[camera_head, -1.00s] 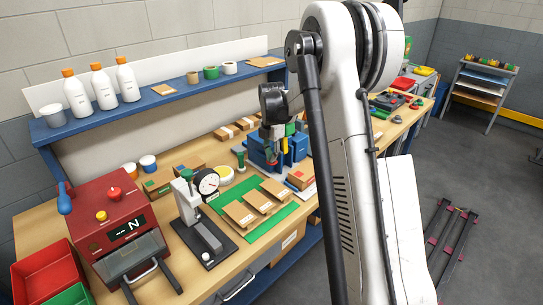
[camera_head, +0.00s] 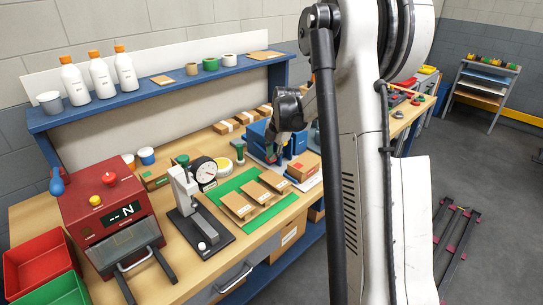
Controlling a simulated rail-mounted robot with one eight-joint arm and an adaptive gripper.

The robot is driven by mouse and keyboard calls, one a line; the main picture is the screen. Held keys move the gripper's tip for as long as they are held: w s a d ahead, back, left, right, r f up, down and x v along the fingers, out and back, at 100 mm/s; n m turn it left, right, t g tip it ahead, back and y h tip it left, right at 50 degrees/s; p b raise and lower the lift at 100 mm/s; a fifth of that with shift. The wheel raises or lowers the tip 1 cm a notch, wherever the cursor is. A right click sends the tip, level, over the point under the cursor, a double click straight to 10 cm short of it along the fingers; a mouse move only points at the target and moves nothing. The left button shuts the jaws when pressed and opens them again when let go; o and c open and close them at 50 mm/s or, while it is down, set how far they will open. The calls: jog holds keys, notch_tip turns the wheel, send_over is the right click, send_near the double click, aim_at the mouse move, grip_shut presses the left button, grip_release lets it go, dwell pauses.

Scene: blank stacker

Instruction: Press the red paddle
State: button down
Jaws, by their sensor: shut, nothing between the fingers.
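The blue machine (camera_head: 259,141) stands at the back of the wooden bench, right of the green mat. My arm and gripper hide much of it. My gripper (camera_head: 272,156) is shut and empty, pointing down at the front of this blue machine. Its fingers are small and dark here, and I cannot tell whether they touch anything. I cannot make out a red paddle clearly; small coloured parts sit close to the fingers.
A green mat (camera_head: 229,185) with several cardboard pieces lies in front. A dial gauge stand (camera_head: 185,190) and a red machine (camera_head: 85,207) stand to the left. A cardboard box (camera_head: 304,166) sits right of the gripper. A blue shelf (camera_head: 135,99) runs behind.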

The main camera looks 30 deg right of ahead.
jog(key=shift+r, duration=0.65)
jog(key=shift+r+p, duration=0.35)
jog(key=shift+r, duration=0.05)
jog(key=w+v, duration=0.1)
jog(key=v, duration=1.2)
jog(key=shift+w+a+r+p, duration=0.2)
jog(key=shift+w+r+p, duration=0.1)
jog(key=shift+p, duration=0.1)
